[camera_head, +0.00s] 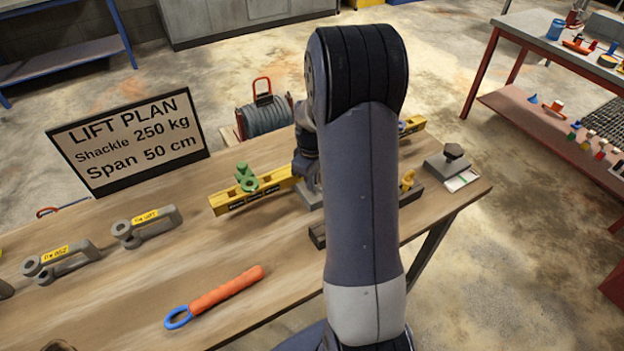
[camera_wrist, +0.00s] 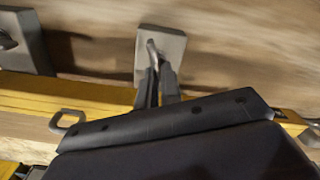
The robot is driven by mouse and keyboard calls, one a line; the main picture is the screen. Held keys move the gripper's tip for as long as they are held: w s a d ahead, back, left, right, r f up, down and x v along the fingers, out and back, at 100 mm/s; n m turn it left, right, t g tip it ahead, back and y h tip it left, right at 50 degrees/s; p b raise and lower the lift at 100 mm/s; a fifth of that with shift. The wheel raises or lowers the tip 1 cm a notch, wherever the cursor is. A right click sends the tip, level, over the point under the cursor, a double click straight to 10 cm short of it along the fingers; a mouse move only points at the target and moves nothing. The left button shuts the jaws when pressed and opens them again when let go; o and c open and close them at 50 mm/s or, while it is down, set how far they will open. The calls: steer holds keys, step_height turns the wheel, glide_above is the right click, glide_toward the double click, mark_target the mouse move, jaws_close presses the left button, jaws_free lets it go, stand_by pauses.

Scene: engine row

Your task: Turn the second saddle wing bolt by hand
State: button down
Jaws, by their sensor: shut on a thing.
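In the wrist view my gripper (camera_wrist: 159,72) has its two fingers close together, shut on a small metal wing bolt (camera_wrist: 152,47). The bolt stands at a light grey saddle block (camera_wrist: 176,46) beside the yellow beam (camera_wrist: 85,92). In the head view my arm hides the fingers and the bolt. The yellow beam (camera_head: 274,180) lies across the bench, with a green fitting (camera_head: 246,179) near its left end. Part of a grey block (camera_head: 312,200) shows beside my arm. I cannot tell which saddle in the row this is.
A lift plan sign (camera_head: 128,138) stands at the bench's back left. Grey shackles (camera_head: 147,228) and an orange-handled tool (camera_head: 226,290) lie at the front left. A grey block with a black knob (camera_head: 453,152) sits at the right end. Bare wood (camera_head: 130,290) shows around the tool.

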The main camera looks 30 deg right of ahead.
steer(key=shift+m, duration=0.5)
steer(key=m+b, duration=0.1)
steer(key=m, duration=0.1)
steer(key=m+b, duration=0.1)
steer(key=m, duration=0.2)
steer(key=shift+d+m, duration=0.2)
steer(key=shift+m, duration=0.1)
steer(key=m+b, duration=0.1)
steer(key=m, duration=0.5)
steer(key=shift+d, duration=0.2)
steer(key=m, duration=0.5)
steer(key=shift+d+r+m, duration=0.1)
steer(key=shift+m, duration=0.3)
steer(key=m+b, duration=0.1)
steer(key=m, duration=0.3)
steer(key=shift+s+r+m, duration=0.1)
steer(key=shift+s+m, duration=0.05)
steer(key=shift+m, duration=0.25)
steer(key=c, duration=1.6)
jaws_free()
steer(key=shift+s, duration=0.1)
